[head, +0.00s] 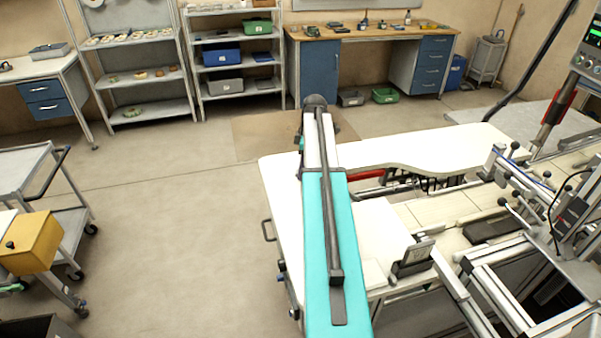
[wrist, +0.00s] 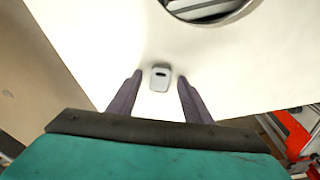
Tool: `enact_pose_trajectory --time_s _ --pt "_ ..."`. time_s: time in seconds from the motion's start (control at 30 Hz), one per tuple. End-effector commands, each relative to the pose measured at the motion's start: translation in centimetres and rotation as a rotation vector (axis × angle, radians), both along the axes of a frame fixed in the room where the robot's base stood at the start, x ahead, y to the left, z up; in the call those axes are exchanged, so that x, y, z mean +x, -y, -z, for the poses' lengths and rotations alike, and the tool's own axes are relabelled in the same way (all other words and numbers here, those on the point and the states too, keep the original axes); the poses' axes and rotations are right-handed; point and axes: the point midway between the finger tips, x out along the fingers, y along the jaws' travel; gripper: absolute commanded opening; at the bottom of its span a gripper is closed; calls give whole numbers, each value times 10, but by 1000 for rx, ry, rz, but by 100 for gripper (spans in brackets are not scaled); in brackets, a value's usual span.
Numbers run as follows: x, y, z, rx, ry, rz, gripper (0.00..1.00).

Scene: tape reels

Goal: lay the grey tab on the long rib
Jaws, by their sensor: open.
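A small grey tab (wrist: 160,83) with a dark slot lies on the white table top in the wrist view. My gripper (wrist: 159,75) is open, its two dark fingers pointing at the table. The tab shows between the fingertips, with a gap on each side; I cannot tell how high the fingers are above it. In the head view my arm hides the tab and the gripper. I cannot make out the long rib in either view.
A round metal-rimmed thing (wrist: 205,14) is cut off at the top of the wrist view. The white table (head: 430,148) reaches right towards a frame machine (head: 500,270). Red parts (wrist: 292,132) show past the table edge. The floor at left is open, with a cart (head: 40,170) beyond.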

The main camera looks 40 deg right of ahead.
Motion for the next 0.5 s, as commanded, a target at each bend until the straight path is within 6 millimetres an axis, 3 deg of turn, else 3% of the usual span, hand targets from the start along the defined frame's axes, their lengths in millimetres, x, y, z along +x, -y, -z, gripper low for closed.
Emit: enact_pose_trajectory --time_s 0.5 --pt "0 0 0 0 0 0 45"
